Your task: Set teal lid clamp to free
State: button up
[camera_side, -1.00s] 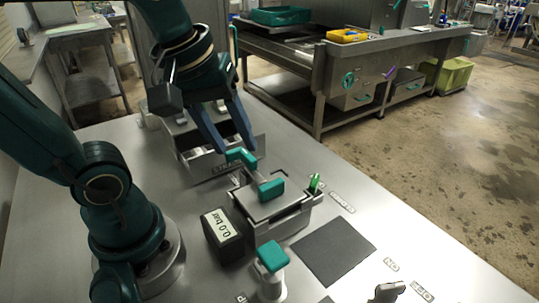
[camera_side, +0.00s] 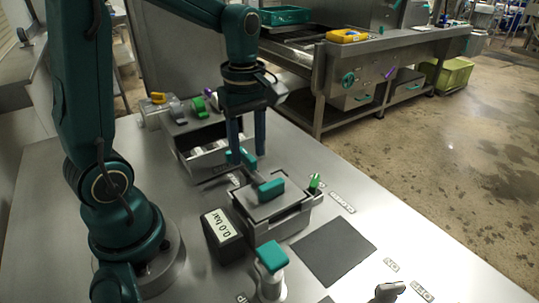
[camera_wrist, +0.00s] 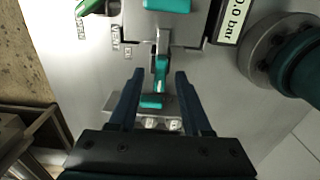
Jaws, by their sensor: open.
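The teal lid clamp (camera_side: 247,158) stands at the back edge of the metal vessel (camera_side: 262,225). Its teal lever also shows in the wrist view (camera_wrist: 160,70), with another teal piece (camera_wrist: 151,102) nearer my palm. My gripper (camera_side: 247,152) points straight down at the clamp, fingers apart. In the wrist view my gripper (camera_wrist: 160,75) has one fingertip on each side of the lever, with gaps visible. I cannot tell whether either finger touches it. The lid's teal handle (camera_side: 271,190) lies in front of the clamp. The clamp's lower part is partly hidden in the side view.
A pressure display (camera_side: 222,226) reading 0.0 bar stands left of the vessel. A green-handled part (camera_side: 315,182) is at its right. A teal-topped post (camera_side: 271,257) stands in front. An open metal box (camera_side: 207,150) is behind. A dark mat (camera_side: 333,251) lies clear at right.

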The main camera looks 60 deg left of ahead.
jog(key=shift+f, duration=0.4)
grip_shut()
